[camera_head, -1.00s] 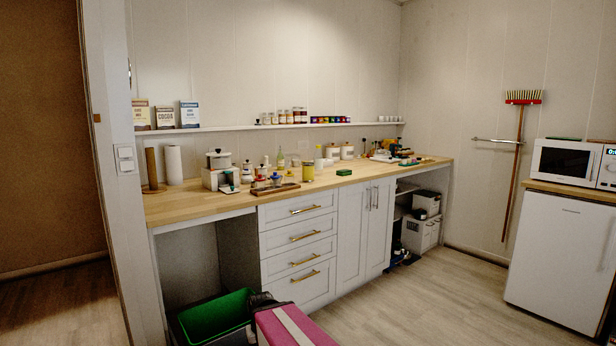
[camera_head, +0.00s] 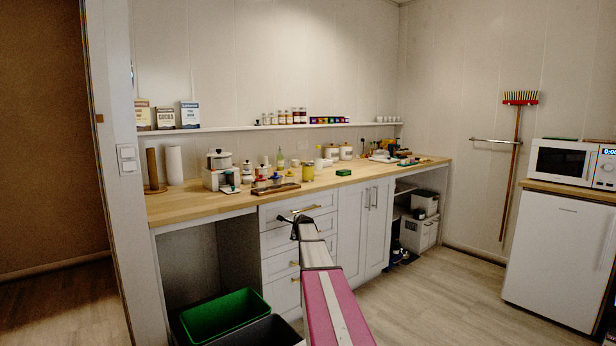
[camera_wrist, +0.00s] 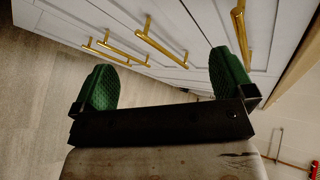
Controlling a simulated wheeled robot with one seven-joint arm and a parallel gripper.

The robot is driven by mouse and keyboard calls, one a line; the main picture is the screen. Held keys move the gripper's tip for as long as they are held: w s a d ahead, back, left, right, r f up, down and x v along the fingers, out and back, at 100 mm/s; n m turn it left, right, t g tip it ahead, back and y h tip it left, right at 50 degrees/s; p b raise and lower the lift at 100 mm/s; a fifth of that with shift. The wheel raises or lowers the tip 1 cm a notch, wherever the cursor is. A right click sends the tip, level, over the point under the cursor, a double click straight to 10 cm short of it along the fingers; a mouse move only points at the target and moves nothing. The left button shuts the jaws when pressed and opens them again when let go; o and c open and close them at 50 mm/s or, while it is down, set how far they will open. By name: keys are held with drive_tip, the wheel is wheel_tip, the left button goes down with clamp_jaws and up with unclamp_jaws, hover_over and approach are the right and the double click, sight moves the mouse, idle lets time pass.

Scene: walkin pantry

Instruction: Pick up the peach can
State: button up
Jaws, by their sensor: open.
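A yellow can (camera_head: 308,172) stands upright on the wooden counter among jars and bottles. It may be the peach can, but its label is too small to read. My gripper (camera_wrist: 163,80) shows in the wrist view with its two green pads wide apart and nothing between them. In the head view my gripper (camera_head: 299,222) is in front of the drawers, below the counter top and nearer than the can.
A wooden counter (camera_head: 200,207) runs along the wall, with a narrow shelf above. On it, a tray (camera_head: 274,189) and a green box (camera_head: 344,172) lie near the can. Drawer handles (camera_wrist: 165,48) stick out near my gripper. A green bin (camera_head: 218,315) stands below.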

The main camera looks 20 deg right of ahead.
drive_tip(key=w+d+r+m+t+h, duration=0.1)
drive_tip(key=w+d+r+m+h, duration=0.1)
drive_tip(key=w+d+r+m, duration=0.5)
drive_tip(key=w+d+r+m+t+h, duration=0.15)
drive_tip(key=d+r, duration=0.35)
drive_tip(key=d, duration=0.7)
drive_tip(key=w+d+r+m+t+h, duration=0.1)
drive_tip(key=w+d+r+m+h, duration=0.3)
drive_tip(key=d+r, duration=0.4)
drive_tip(key=m+t+y, duration=0.2)
drive_tip(key=m+y, duration=0.1)
drive_tip(key=m, duration=0.1)
approach(309, 167)
drive_tip(key=shift+g+x, duration=0.25)
drive_tip(key=shift+x, duration=0.8)
drive_tip(key=shift+w+a+r+y, duration=0.1)
drive_tip(key=shift+w+a+y, duration=0.05)
drive_tip(key=shift+w+y, duration=0.1)
drive_tip(key=x, duration=0.4)
drive_tip(key=shift+w, duration=0.25)
drive_tip(key=shift+d+x, duration=0.15)
drive_tip(key=shift+x, duration=1.4)
drive_tip(key=shift+d+x, duration=0.15)
drive_tip(key=shift+x, duration=1.35)
drive_tip(key=shift+s, duration=0.15)
drive_tip(key=c, duration=0.9)
